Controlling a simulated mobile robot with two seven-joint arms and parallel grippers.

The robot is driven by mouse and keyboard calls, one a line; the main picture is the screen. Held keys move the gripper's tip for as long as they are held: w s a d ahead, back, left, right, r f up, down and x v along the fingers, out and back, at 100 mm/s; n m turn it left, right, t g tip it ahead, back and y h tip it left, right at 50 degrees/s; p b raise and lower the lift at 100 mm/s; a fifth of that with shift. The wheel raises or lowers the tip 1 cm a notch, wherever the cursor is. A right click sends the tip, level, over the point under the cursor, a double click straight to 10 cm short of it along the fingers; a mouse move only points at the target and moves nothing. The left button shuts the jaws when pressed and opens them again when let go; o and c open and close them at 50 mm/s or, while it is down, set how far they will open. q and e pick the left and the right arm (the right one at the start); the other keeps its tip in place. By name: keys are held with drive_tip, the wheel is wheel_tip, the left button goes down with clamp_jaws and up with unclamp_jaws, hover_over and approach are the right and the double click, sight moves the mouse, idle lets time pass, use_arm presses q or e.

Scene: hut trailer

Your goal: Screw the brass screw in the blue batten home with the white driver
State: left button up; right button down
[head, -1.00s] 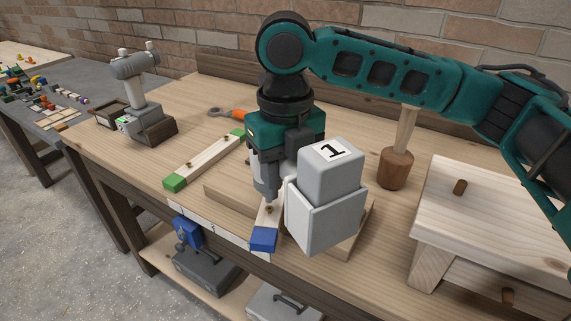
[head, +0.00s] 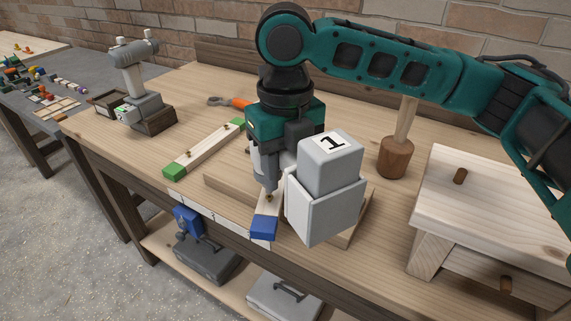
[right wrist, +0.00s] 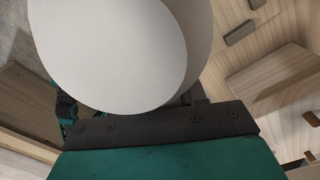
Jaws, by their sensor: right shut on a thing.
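The white driver (head: 325,210), a pale grey-white body with a block marked 1 on it, is held upright over the bench. My right gripper (head: 284,150) is shut on it; its fingers are partly hidden. In the right wrist view the driver's pale round body (right wrist: 110,50) fills the top. The driver's nose points down at the brass screw (head: 269,198) in the blue-ended batten (head: 263,227). The nose is just above or on the screw head; I cannot tell whether they touch. The batten's far part is hidden behind the driver and gripper. My left gripper is not in view.
A green-ended batten (head: 205,150) with screws lies to the left. A wooden board (head: 228,190) lies beside the blue-ended batten. A wooden mallet (head: 396,155) stands behind, and a small drawer cabinet (head: 490,215) stands right.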

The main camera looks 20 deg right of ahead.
drive_tip(key=shift+f, duration=0.45)
drive_tip(key=shift+f+p, duration=0.3)
drive_tip(key=shift+f, duration=0.6)
idle(1.8)
drive_tip(key=shift+r, duration=0.1)
